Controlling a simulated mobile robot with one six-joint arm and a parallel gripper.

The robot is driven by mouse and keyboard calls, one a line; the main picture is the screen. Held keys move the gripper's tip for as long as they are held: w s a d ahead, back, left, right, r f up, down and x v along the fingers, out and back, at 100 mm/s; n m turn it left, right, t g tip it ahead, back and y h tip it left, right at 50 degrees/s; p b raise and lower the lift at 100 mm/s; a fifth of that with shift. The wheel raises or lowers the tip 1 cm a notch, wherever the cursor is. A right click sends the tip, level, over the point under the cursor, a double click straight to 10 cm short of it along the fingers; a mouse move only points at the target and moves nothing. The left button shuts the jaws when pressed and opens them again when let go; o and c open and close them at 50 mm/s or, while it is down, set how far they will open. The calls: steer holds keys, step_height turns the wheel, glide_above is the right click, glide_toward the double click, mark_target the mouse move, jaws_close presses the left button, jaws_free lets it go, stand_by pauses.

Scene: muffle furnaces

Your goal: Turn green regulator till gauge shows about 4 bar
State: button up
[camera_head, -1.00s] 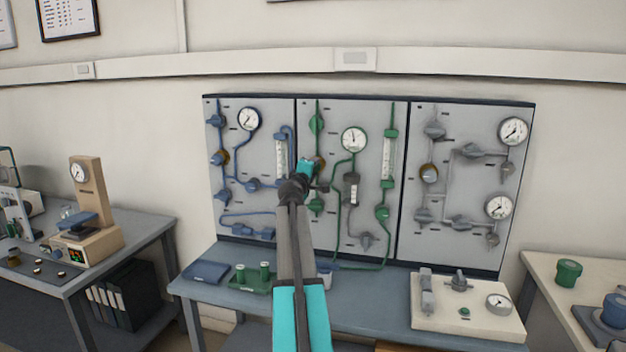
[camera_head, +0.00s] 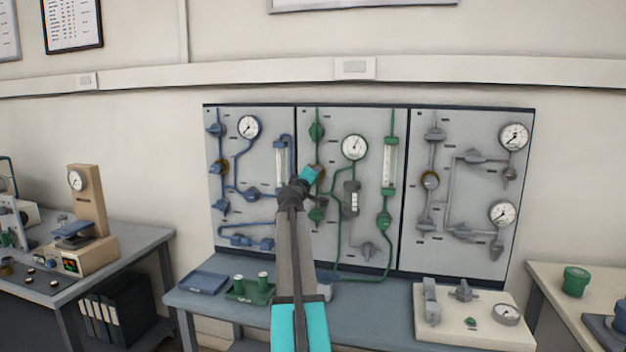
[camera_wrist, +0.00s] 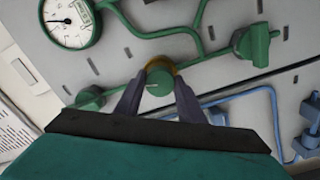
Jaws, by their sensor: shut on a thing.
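The green regulator knob (camera_wrist: 159,82), with a brass-coloured collar, sits between my gripper's fingers in the wrist view. My gripper (camera_wrist: 160,92) is shut on it, one dark finger on each side. In the head view my gripper (camera_head: 313,174) is at the middle panel and hides most of the regulator. The round white gauge with a green rim (camera_head: 354,147) is up and right of it; its needle points up and slightly right. The gauge also shows at the top left of the wrist view (camera_wrist: 69,20), partly cut off. Its numbers are too small to read surely.
A green valve (camera_head: 316,131) is above my gripper and another (camera_head: 317,214) is below it. Green tubing and a grey flowmeter (camera_head: 351,199) are close on the right. The blue panel (camera_head: 237,170) is on the left. The bench (camera_head: 350,297) below holds trays and a fixture.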

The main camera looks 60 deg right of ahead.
steer(key=o, duration=1)
steer(key=shift+o, duration=0.2)
steer(key=shift+a, duration=0.1)
steer(key=v, duration=1.3)
steer(key=shift+a, duration=0.25)
steer(key=shift+s, duration=0.1)
